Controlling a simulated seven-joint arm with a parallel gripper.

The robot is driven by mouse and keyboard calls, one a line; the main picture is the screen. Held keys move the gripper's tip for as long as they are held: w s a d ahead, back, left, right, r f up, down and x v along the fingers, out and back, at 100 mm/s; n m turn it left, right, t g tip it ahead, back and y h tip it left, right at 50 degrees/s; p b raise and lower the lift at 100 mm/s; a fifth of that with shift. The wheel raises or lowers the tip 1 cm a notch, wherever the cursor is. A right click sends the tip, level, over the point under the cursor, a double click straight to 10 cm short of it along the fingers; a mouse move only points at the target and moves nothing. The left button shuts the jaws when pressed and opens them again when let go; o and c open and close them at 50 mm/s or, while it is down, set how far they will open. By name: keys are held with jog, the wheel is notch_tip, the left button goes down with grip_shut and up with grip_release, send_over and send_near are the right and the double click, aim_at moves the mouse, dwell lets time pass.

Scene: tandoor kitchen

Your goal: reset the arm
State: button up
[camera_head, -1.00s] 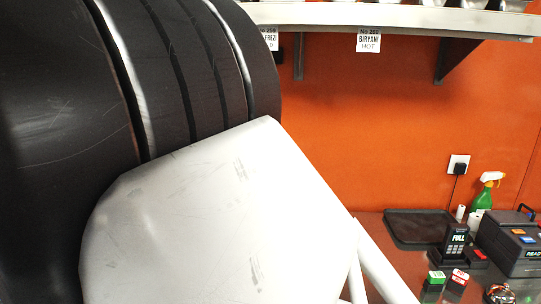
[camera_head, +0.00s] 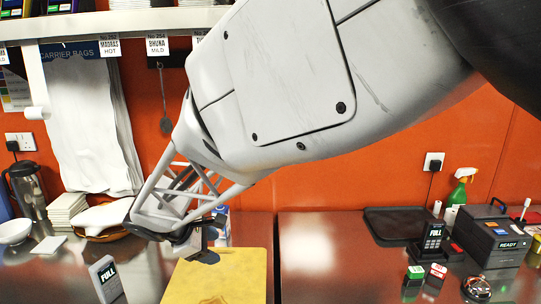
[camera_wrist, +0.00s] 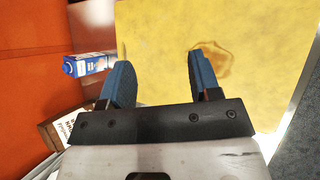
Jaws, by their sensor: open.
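My gripper (camera_head: 208,248) hangs at the end of my arm over the metal counter (camera_head: 310,255), above the back part of a yellow board (camera_head: 235,275). In the wrist view, its two blue fingers (camera_wrist: 160,80) are spread apart with nothing between them. The yellow board (camera_wrist: 165,30) lies beyond them, with a brown ring-shaped stain (camera_wrist: 213,60) near the right finger. My arm reaches in from the upper right in the head view and hides part of the wall and shelf.
A blue-and-white carton (camera_wrist: 88,64) stands beside the board; the head view shows it partly behind my gripper (camera_head: 222,228). A grey FULL device (camera_head: 106,278) stands at front left. A dark tray (camera_head: 398,222), spray bottle (camera_head: 459,188) and READY box (camera_head: 490,240) are at right.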

jog(key=s+d+r+m+g+y, duration=0.15)
jog(key=s+d+m, duration=0.25)
jog(key=d, duration=0.6)
jog(key=s+d+r+m+g+y, duration=0.1)
jog(key=s+d+r+m, duration=0.3)
jog(key=d, duration=0.7)
jog(key=s+d+f+m+y, duration=0.1)
jog(key=s+d+m+y, duration=0.3)
jog(key=s+d+m, duration=0.7)
jog(key=s+d, duration=0.1)
jog(key=s, duration=0.3)
jog(key=shift+s+f, duration=0.2)
jog(key=shift+s, duration=0.05)
